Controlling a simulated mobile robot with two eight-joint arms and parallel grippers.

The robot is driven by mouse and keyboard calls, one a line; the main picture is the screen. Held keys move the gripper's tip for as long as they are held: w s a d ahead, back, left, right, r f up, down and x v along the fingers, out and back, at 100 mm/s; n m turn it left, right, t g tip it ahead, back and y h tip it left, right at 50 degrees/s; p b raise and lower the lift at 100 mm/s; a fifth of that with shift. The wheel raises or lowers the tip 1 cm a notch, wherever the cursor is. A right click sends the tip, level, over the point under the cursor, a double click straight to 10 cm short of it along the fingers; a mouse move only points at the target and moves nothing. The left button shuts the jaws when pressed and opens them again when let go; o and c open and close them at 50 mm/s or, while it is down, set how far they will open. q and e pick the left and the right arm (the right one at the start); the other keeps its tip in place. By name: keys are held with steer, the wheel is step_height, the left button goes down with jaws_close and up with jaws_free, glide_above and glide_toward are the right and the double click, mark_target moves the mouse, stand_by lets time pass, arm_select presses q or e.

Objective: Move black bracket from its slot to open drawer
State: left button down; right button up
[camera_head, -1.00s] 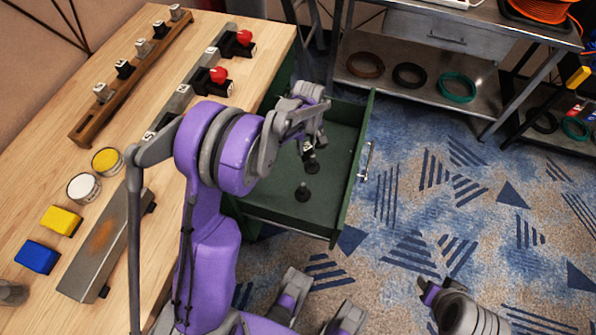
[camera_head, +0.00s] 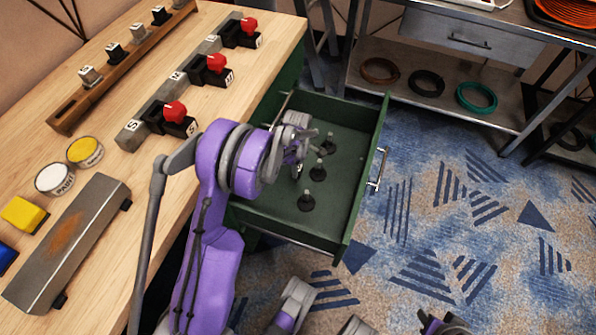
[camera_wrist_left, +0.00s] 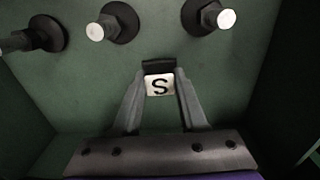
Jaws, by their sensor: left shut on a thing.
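My left gripper (camera_head: 300,160) hangs over the open green drawer (camera_head: 262,207), towards its table side. In the left wrist view the gripper (camera_wrist_left: 160,95) is shut on the black bracket (camera_wrist_left: 158,66), whose white face bears an S. In the head view the bracket is mostly hidden by the gripper. I cannot tell the bracket's height above the floor. My right gripper is not clearly seen.
A wooden rack (camera_head: 70,117) holds several grey and black blocks. Red-knobbed black devices (camera_head: 172,118) stand on the table beside it. Paint cans (camera_head: 54,180) and a rusty metal bar (camera_head: 70,240) lie nearer. Right of the drawer handle (camera_head: 378,170) is open carpet, with a metal shelf behind.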

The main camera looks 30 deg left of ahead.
arm_select(q)
step_height(320, 180, down, 2)
steer(key=shift+f, duration=0.2)
steer(key=shift+f+b, duration=0.15)
steer(key=shift+b, duration=0.2)
steer(key=shift+c, duration=2.2)
jaws_free()
